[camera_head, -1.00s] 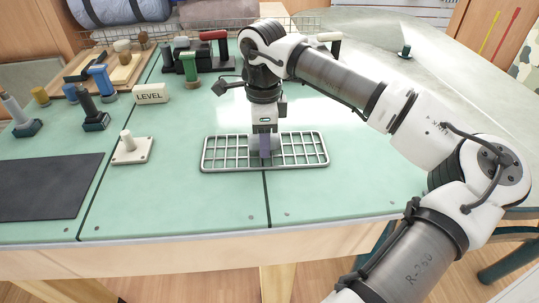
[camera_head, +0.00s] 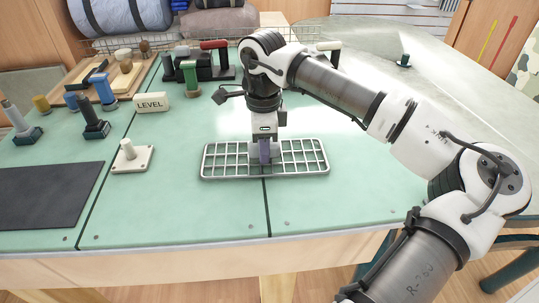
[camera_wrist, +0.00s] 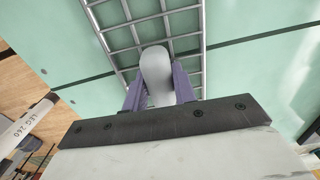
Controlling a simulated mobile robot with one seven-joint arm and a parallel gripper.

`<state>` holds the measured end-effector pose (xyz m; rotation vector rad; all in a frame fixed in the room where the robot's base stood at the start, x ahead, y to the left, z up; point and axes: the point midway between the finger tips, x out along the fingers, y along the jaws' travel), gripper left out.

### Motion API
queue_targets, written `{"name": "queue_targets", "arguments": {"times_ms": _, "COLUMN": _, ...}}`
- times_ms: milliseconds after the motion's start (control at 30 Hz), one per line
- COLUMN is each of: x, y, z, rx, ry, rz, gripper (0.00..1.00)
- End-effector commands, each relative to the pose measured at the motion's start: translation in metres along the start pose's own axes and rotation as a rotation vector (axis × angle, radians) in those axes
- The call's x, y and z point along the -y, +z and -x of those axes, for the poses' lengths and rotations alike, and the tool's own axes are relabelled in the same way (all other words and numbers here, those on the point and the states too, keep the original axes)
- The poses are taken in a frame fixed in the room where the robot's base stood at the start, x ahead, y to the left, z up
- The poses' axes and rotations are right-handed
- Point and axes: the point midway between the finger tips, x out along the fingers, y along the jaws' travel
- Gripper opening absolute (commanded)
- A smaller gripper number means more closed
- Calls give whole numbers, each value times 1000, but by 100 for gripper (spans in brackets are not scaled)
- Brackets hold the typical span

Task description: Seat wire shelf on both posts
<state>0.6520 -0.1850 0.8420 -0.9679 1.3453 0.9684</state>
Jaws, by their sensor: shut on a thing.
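The wire shelf (camera_head: 308,157), a pale grey grid with a rounded rim, is level over the green table in the head view. My gripper (camera_head: 264,155) points down at its middle, its purple fingers shut on the shelf's rounded grey grip (camera_wrist: 157,75). The shelf's bars also show in the wrist view (camera_wrist: 122,42). Whether the shelf touches the table or hangs just above it, I cannot tell. One white post (camera_head: 128,149) stands upright on a square base, left of the shelf and apart from it. I cannot make out a second matching post.
A white LEVEL block (camera_head: 152,102) lies behind the post. A dark mat (camera_head: 45,195) is at the left. Blue-handled and black tools (camera_head: 95,122) stand at the far left, a green one (camera_head: 190,80) behind. The table in front of the shelf is clear.

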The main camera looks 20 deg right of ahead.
Motion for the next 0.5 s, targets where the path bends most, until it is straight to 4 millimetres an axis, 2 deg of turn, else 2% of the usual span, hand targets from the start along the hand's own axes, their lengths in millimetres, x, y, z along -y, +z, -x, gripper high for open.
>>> {"name": "queue_targets", "arguments": {"times_ms": 500, "x": 0, "y": 0, "z": 16, "rx": 0, "ry": 0, "rz": 0, "gripper": 0}}
